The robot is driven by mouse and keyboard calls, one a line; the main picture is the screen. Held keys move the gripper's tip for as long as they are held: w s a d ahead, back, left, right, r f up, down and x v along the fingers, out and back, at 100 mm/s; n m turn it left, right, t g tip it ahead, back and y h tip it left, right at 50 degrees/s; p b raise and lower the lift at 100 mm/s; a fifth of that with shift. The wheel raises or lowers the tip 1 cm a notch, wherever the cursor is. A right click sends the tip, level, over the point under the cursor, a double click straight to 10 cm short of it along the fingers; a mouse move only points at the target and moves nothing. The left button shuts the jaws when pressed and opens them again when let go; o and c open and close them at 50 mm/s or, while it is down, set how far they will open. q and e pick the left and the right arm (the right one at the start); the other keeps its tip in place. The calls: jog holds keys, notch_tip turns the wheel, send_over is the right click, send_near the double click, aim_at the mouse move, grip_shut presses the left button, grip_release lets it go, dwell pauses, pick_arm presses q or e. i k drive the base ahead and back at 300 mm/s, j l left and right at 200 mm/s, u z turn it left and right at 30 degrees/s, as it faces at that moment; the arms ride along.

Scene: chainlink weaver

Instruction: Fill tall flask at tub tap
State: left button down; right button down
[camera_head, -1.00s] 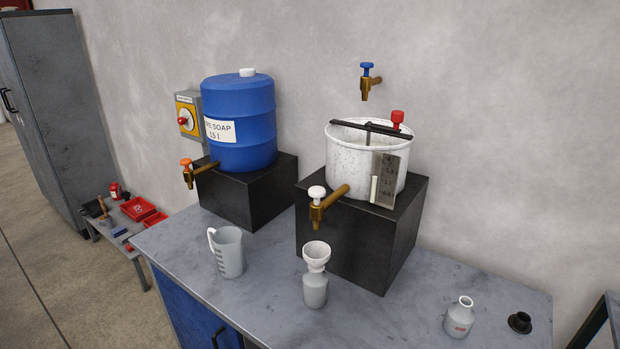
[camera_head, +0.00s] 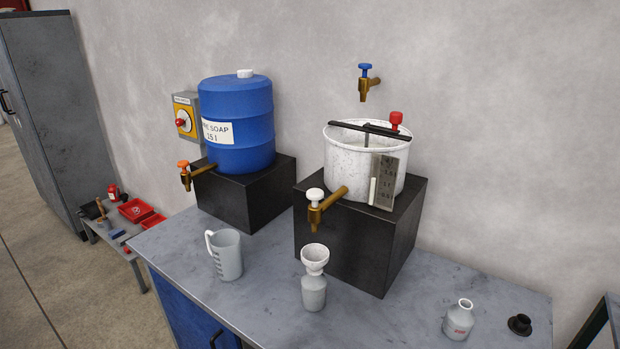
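The white tub (camera_head: 348,160) stands on a black block, with a gauge plate on its front and a stirrer bar across its open top. Its brass tub tap (camera_head: 327,203) has a white handle and points out to the front left. A grey flask (camera_head: 314,294) stands upright on the bench below the tap, with a white funnel (camera_head: 315,258) in its neck. A second, wider flask (camera_head: 459,321) with a red label stands open at the right. I cannot tell for certain which flask is the tall one. Neither gripper shows.
A clear measuring jug (camera_head: 226,256) stands left of the funnel. The blue soap drum (camera_head: 240,135) has an orange-handled tap (camera_head: 188,176). A black cap or stopper (camera_head: 519,325) lies at the bench's right end. A blue-handled wall tap (camera_head: 367,83) is above the tub. The bench (camera_head: 400,318) is clear between the flasks.

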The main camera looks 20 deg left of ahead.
aim_at(315, 195)
jog(key=z, duration=0.5)
jog(key=j+z, duration=0.35)
jog(key=k+j+z, duration=0.1)
jog(key=j+z, duration=0.25)
jog(key=k+j+z, duration=0.1)
jog(key=z, duration=0.25)
jog(key=k+j, duration=0.2)
jog(key=j, duration=0.2)
jog(key=k+j+z, duration=0.1)
jog(key=j, duration=0.3)
jog(key=k+j, duration=0.3)
jog(key=j+z, duration=0.05)
